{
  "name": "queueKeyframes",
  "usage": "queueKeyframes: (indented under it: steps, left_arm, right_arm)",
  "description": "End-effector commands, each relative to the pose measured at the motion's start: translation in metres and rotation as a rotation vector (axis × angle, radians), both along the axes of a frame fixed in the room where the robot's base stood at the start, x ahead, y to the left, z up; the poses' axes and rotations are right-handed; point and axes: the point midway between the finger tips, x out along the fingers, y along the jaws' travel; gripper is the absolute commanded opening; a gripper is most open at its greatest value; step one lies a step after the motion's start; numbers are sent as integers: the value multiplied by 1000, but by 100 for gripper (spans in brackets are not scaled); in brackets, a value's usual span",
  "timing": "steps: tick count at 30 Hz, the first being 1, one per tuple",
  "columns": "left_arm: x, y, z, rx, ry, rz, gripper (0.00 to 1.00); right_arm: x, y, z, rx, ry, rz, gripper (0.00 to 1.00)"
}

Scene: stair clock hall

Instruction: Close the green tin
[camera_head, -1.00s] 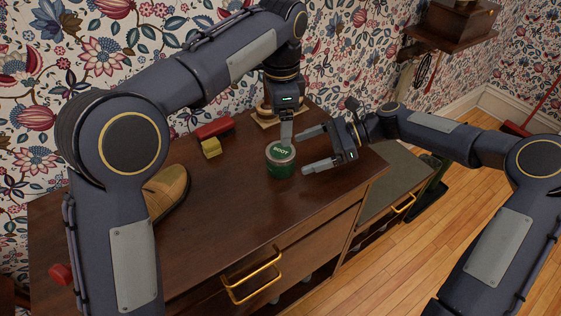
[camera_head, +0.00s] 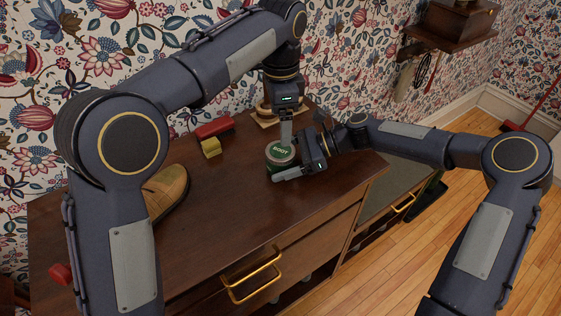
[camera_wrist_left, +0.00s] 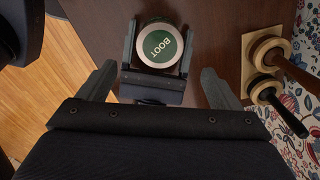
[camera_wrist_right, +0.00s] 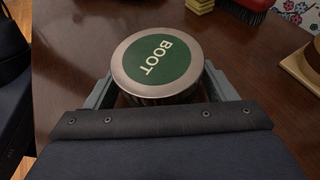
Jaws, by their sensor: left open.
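The green tin (camera_head: 281,165) stands upright on the dark wooden cabinet top. Its round lid (camera_wrist_right: 157,60), green with a silver rim and the word BOOT, lies on top; I cannot tell whether it is pressed fully down. My right gripper (camera_head: 288,166) is low at the tin, with one finger on each side of it in both wrist views. Whether these fingers press on the tin or stand just clear is not clear. My left gripper (camera_head: 286,136) points down just behind the tin, open and empty, its fingers apart in the left wrist view (camera_wrist_left: 158,74).
A red brush (camera_head: 214,128) and a yellow block (camera_head: 211,148) lie left of the tin. A tan shoe (camera_head: 167,190) stands further left. The front cabinet top is clear.

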Motion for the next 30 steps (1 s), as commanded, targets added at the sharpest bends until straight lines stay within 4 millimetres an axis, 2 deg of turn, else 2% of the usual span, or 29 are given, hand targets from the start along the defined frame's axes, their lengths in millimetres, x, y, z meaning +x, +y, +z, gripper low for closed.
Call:
queueKeyframes:
  steps: [2,12,14,17,20,23,30]
  left_arm:
    - [0,0,0,0,0,0,86]
    - [0,0,0,0,0,0,86]
    - [0,0,0,0,0,3,78]
    - [0,0,0,1,1,44,76]
    - [0,0,-1,3,4,168,76]
    - [-1,-1,-2,7,7,377,76]
    - [-1,-1,-3,17,10,1029,76]
  right_arm:
    - [0,0,0,0,0,0,67]
    - [0,0,0,0,0,-1,23]
    - [0,0,0,0,0,-1,15]
    - [0,0,0,0,0,-1,2]
    - [0,0,0,0,0,-1,0]
    - [0,0,0,0,0,-1,0]
    - [0,0,0,0,0,-1,0]
